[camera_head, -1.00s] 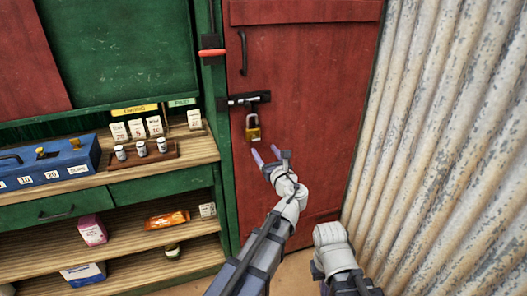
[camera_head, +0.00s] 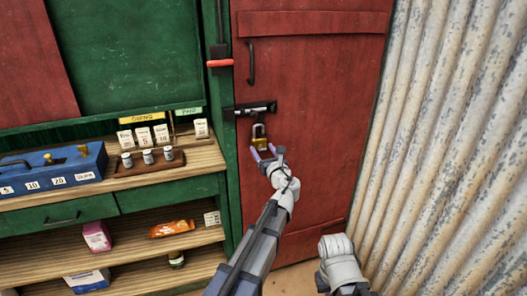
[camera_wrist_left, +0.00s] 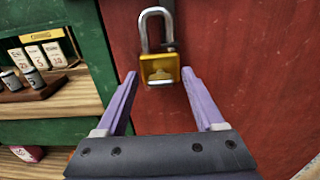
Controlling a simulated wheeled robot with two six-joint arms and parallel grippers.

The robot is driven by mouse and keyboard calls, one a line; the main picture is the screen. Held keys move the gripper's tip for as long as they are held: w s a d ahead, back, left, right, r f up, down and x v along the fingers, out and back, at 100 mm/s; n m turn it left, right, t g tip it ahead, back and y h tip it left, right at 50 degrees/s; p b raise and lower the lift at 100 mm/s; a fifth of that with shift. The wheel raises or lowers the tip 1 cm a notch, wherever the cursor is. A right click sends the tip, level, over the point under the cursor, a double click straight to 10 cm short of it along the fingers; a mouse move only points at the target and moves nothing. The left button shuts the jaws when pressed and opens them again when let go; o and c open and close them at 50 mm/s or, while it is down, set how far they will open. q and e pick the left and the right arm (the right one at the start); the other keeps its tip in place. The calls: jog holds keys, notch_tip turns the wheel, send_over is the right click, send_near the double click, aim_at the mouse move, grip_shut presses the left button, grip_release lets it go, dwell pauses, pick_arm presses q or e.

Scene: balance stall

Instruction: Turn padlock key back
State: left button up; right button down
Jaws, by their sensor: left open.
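A brass padlock (camera_head: 260,143) with a silver shackle hangs below the dark bolt (camera_head: 250,109) on the red door (camera_head: 315,130). In the left wrist view the padlock (camera_wrist_left: 160,69) is upright, with its shackle (camera_wrist_left: 155,28) above the body. My left gripper (camera_head: 264,152) is open just below the padlock. In the left wrist view its purple fingers (camera_wrist_left: 160,90) are spread to either side of the padlock's lower part, apart from it. My right gripper is not clearly seen.
The green stall's shelves (camera_head: 170,165) stand left of the door, with a blue box (camera_head: 50,168), price cards and small weights on a wooden stand (camera_head: 150,162). A corrugated metal wall (camera_head: 440,140) closes the right side. The door handle (camera_head: 251,62) is above the bolt.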

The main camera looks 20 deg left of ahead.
pick_arm(q)
jog(key=shift+c, duration=0.3)
grip_shut()
dwell(0.4)
jog(key=n, duration=0.5)
jog(key=shift+a, duration=0.1)
jog(key=n, duration=0.4)
jog(key=shift+s+f, duration=0.1)
jog(key=n, duration=0.4)
jog(key=shift+n, duration=0.4)
jog(key=shift+a+f+n, duration=0.1)
jog(key=shift+n, duration=1.9)
